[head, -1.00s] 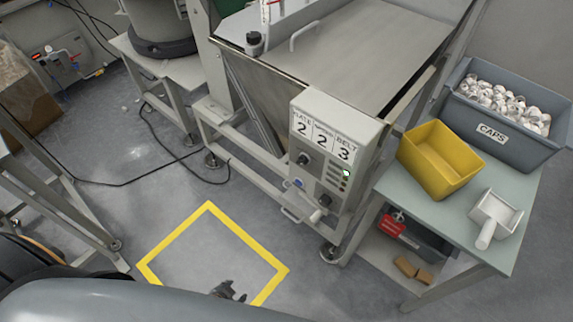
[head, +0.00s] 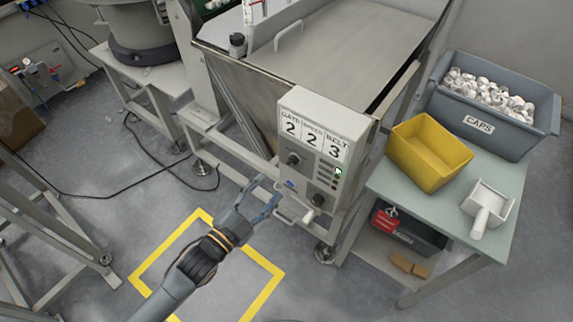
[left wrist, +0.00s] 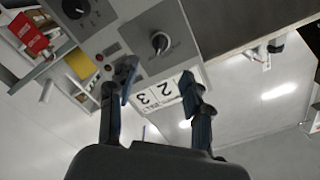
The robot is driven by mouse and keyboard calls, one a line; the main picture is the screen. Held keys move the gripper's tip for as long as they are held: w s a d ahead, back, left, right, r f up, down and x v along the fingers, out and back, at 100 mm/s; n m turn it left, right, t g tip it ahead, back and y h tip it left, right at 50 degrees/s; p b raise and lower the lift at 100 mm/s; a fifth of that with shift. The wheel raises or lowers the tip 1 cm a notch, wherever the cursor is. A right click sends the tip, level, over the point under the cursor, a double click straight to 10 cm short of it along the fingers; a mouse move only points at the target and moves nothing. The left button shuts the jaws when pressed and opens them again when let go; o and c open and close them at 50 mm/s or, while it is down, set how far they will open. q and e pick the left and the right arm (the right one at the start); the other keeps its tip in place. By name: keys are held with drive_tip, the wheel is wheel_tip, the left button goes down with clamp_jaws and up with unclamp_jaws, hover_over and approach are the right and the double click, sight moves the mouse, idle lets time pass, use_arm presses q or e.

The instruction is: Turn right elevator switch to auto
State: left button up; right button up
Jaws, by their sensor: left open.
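The grey control box (head: 325,150) is on the front of the steel hopper, with 2, 2 and 3 on its label. Its upper black knob (head: 293,159) and lower black knob (head: 318,200) show in the head view. I cannot read which is the right elevator switch, or its setting. The upper knob also shows in the left wrist view (left wrist: 160,42), as does the lower knob (left wrist: 75,8). My left gripper (head: 271,193) is open and empty, just left of the box's lower part. In the left wrist view its fingers (left wrist: 160,80) are spread before the panel. My right gripper is out of view.
A white handle (head: 311,215) projects below the box. On the right, a table (head: 395,190) carries a yellow bin (head: 430,155), a white scoop (head: 488,207) and a grey caps crate (head: 500,135). Yellow floor tape (head: 262,262) lies below my arm. Open floor lies left of the box.

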sight(291, 164)
use_arm(q)
drive_tip(key=x, duration=0.9)
drive_tip(key=shift+w+d, duration=0.15)
drive_tip(key=shift+w, duration=0.05)
clamp_jaws()
